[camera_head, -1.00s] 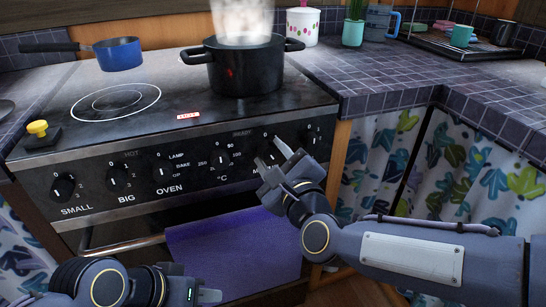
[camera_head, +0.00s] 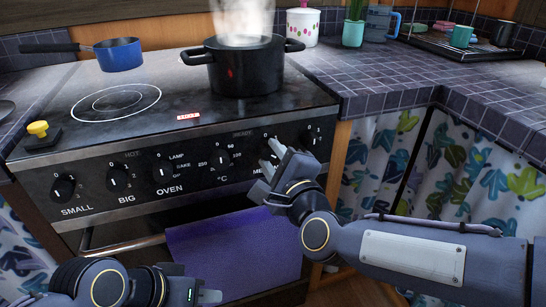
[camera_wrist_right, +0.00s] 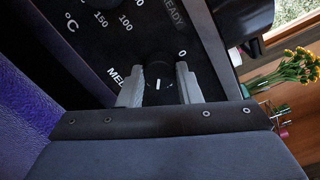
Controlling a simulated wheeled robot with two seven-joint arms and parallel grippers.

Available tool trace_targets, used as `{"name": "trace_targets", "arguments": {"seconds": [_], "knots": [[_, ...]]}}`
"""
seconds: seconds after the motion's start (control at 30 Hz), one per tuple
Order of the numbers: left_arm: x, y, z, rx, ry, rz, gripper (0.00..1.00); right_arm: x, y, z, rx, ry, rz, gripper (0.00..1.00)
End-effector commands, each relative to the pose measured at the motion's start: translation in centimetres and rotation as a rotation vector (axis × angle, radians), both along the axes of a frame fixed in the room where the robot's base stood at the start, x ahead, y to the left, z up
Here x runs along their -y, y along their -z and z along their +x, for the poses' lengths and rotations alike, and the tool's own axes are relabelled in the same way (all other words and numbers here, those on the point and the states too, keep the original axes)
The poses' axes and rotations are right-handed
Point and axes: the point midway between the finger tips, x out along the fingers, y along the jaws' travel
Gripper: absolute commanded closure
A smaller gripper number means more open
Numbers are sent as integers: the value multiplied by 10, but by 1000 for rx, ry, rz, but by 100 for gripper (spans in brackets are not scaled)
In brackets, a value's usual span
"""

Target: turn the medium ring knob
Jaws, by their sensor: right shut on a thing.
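The medium ring knob (camera_wrist_right: 158,72) is a dark round knob with a white mark, on the stove's front panel beside the "MED" label in the right wrist view. My right gripper (camera_wrist_right: 160,86) has one pale finger on each side of it and is shut on it. In the head view my right gripper (camera_head: 269,156) is at the panel's right part, and its fingers mostly hide the knob. My left gripper (camera_head: 207,297) is low at the bottom edge, away from the stove panel; its finger opening cannot be made out.
Other knobs sit along the panel, such as the oven knob (camera_head: 161,171) and the big ring knob (camera_head: 118,178). A steaming black pot (camera_head: 245,72) and a blue pan (camera_head: 119,55) stand on the stove. A purple towel (camera_head: 230,255) hangs below the panel.

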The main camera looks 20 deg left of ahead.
Motion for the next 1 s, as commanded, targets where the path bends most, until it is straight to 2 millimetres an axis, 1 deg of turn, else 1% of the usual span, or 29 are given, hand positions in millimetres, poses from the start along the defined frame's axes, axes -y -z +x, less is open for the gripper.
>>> {"name": "trace_targets", "arguments": {"seconds": [0.47,1.0], "knots": [[0,-14,0,0,0,0,64,-1,-1,-1,251,-1,-377,92],[0,-35,0,0,0,0,64,-1,-2,-1,540,-1,-803,92]]}}
